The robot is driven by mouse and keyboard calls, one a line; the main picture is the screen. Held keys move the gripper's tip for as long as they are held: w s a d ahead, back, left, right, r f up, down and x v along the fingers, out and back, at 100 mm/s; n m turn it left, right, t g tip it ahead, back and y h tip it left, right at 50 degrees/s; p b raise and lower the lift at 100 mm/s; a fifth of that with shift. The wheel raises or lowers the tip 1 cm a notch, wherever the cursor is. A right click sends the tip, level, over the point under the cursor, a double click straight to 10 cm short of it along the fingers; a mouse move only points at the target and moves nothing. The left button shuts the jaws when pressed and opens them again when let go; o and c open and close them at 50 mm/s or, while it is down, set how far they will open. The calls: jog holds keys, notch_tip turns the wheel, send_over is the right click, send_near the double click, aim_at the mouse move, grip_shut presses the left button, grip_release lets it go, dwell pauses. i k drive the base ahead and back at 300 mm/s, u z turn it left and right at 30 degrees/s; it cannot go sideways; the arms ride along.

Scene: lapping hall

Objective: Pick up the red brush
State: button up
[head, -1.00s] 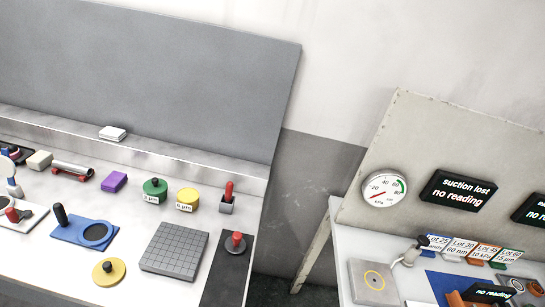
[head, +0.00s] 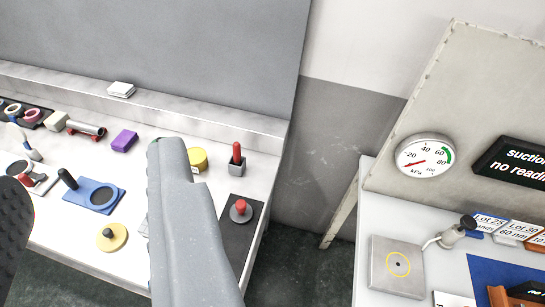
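A red upright handle (head: 237,152), which looks like the red brush, stands in a small dark grey holder (head: 236,168) near the right end of the white bench. Its lower part is hidden in the holder. My gripper (head: 90,163) reaches in from below with its two fingers spread wide and nothing between them. The grey finger is left of the red handle and apart from it in the picture. The other finger, with a dark textured pad, is cut by the left edge.
A red knob on a grey disc (head: 241,209) sits on a black plate in front of the holder. A yellow pot (head: 198,158) is partly behind my finger. A purple block (head: 124,141) and blue plate (head: 92,197) lie left. A gap separates the right bench (head: 366,210).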

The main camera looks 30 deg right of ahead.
aim_at(236, 148)
jog(key=z, duration=0.15)
jog(key=i, duration=1)
jog(key=u, duration=0.1)
